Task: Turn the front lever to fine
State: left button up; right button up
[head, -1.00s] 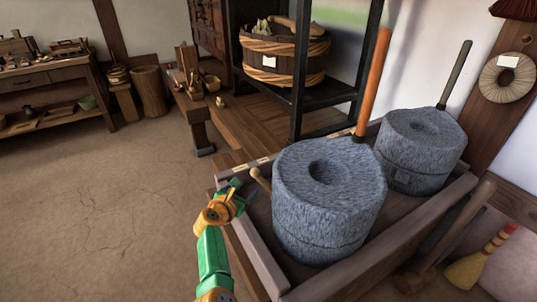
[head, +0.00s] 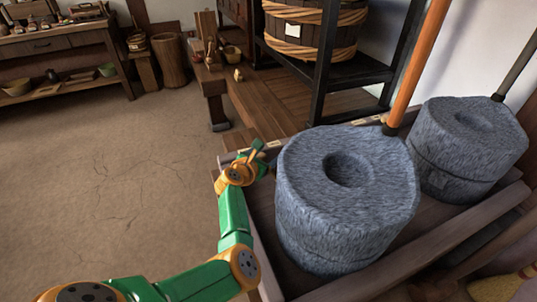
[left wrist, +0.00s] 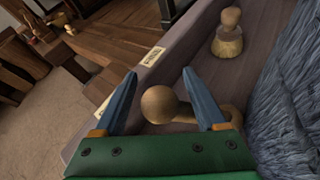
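The front quern is a grey round stone (head: 345,225) with a hollow in its top, standing in a wooden tray (head: 262,250). In the left wrist view, a wooden lever with a round knob (left wrist: 158,104) lies beside the stone (left wrist: 292,110). My left gripper (left wrist: 160,73) is open, its two blue fingers on either side of the knob with gaps showing. In the head view, my left gripper (head: 258,148) is at the tray's left edge, and the lever is largely hidden there. My right gripper is not in view.
A second quern (head: 468,140) stands behind to the right. An orange upright handle (head: 417,68) rises behind the front stone. A wooden peg (left wrist: 229,38) stands farther along the tray, and a pale label (left wrist: 152,56) is on its edge. The floor at left is clear.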

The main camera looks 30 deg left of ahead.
pick_arm(q)
grip_shut()
dwell(1.3)
